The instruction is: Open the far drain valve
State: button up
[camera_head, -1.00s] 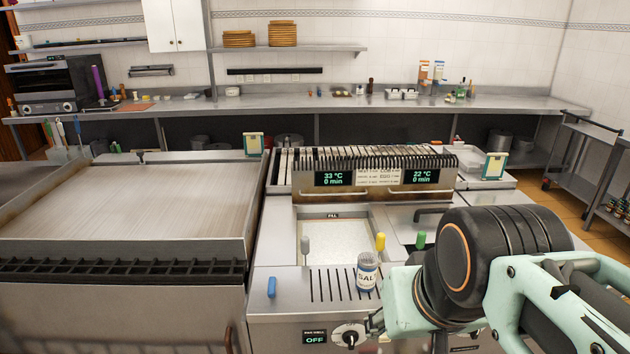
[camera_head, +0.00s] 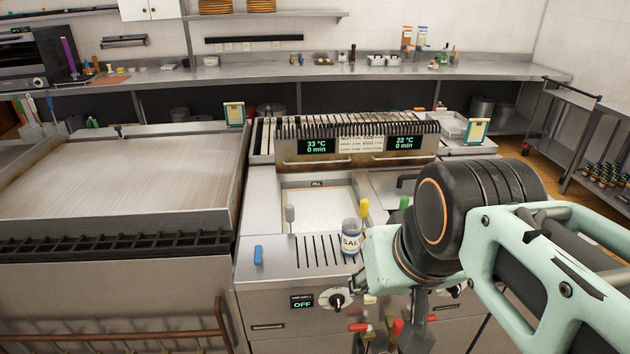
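Below the front panel of the cooker, a red valve handle (camera_head: 358,327) shows with a brass-coloured fitting beside it. A second red handle (camera_head: 398,327) shows to its right, partly hidden by my gripper. A small red part shows further right, behind my gripper. Which of these is the far drain valve I cannot tell. My gripper (camera_head: 415,328) hangs downward in front of the cooker, at the lower middle of the view. It overlaps the right red handle in the picture; contact cannot be seen. Its fingertips are not clear, so open or shut does not show.
The cooker's front has a knob (camera_head: 338,298) near a display reading OFF. A salt container (camera_head: 351,238) stands on the slotted top. A blue handle (camera_head: 258,255) stands at the left front. A griddle (camera_head: 120,175) is at left, with a brown rail below.

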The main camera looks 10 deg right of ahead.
aim_at(357, 328)
jog(key=z, duration=0.3)
jog(key=l+u, duration=0.2)
jog(key=l, duration=0.15)
jog(key=k+l+u, duration=0.15)
jog(key=l, duration=0.2)
jog(key=l+u, duration=0.2)
jog(key=l, duration=0.5)
jog(key=k+l+u, duration=0.2)
jog(key=l, duration=0.5)
jog(key=l+u, duration=0.3)
jog(key=l, duration=0.5)
jog(key=l+u, duration=0.25)
jog(key=l, duration=0.5)
jog(key=k, duration=0.05)
